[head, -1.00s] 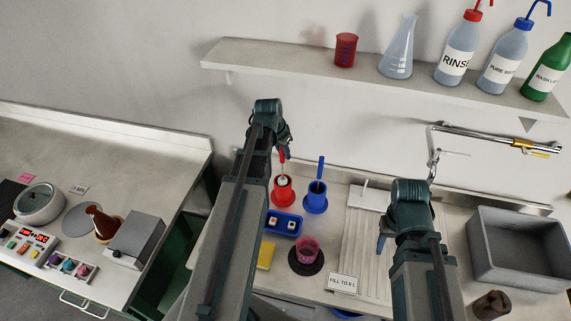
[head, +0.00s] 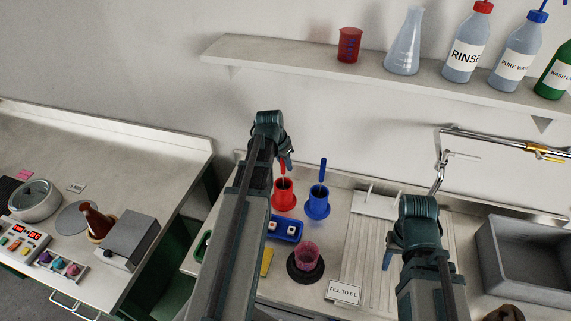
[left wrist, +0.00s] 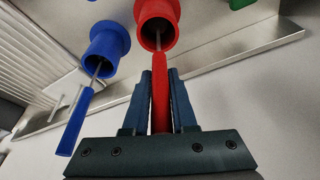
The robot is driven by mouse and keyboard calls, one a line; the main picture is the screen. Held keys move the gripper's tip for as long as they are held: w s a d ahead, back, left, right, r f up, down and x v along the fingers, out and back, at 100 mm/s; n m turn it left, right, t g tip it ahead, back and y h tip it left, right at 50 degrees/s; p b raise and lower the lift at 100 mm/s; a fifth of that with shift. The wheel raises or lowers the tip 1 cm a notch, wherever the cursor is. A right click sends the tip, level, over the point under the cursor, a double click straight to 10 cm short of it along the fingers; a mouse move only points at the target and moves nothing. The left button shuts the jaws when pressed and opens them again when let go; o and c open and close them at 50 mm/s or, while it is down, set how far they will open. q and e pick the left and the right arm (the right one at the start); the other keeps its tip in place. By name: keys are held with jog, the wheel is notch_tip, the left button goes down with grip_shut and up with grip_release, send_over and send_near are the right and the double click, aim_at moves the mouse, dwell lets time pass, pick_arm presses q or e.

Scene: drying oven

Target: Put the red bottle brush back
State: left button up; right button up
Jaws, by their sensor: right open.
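The red bottle brush (left wrist: 160,85) stands with its lower end inside the red holder (head: 283,199), its thin stem entering the holder's mouth in the left wrist view (left wrist: 157,22). My left gripper (head: 285,160) is above the red holder. Its two fingers (left wrist: 162,90) are shut on the red handle, one on each side. The bristles are hidden in the holder. My right gripper (head: 388,262) is open, over the ribbed drainboard, away from the brush; its fingers are partly hidden by my wrist.
A blue holder (head: 317,207) with a blue brush (head: 322,172) stands close to the right of the red holder. A shelf (head: 300,54) runs above; a grey basin (head: 530,262) is at right.

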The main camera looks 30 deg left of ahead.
pick_arm(q)
jog(key=o, duration=0.3)
jog(key=shift+r, duration=0.15)
jog(key=p+v, duration=1.2)
jog(key=s+d+g, duration=0.1)
jog(key=s+d, duration=0.3)
jog(key=d, duration=0.6)
jog(key=s+d+m+g+y, duration=0.1)
jog(key=s+d, duration=0.3)
jog(key=d, duration=0.6)
jog(key=s+d+g, duration=0.1)
jog(key=s+d, duration=0.4)
jog(key=d, duration=0.5)
jog(key=shift+d+f+m+g+y, duration=0.3)
jog(key=shift+d+f+m+y, duration=0.05)
jog(key=shift+f+m+y, duration=0.05)
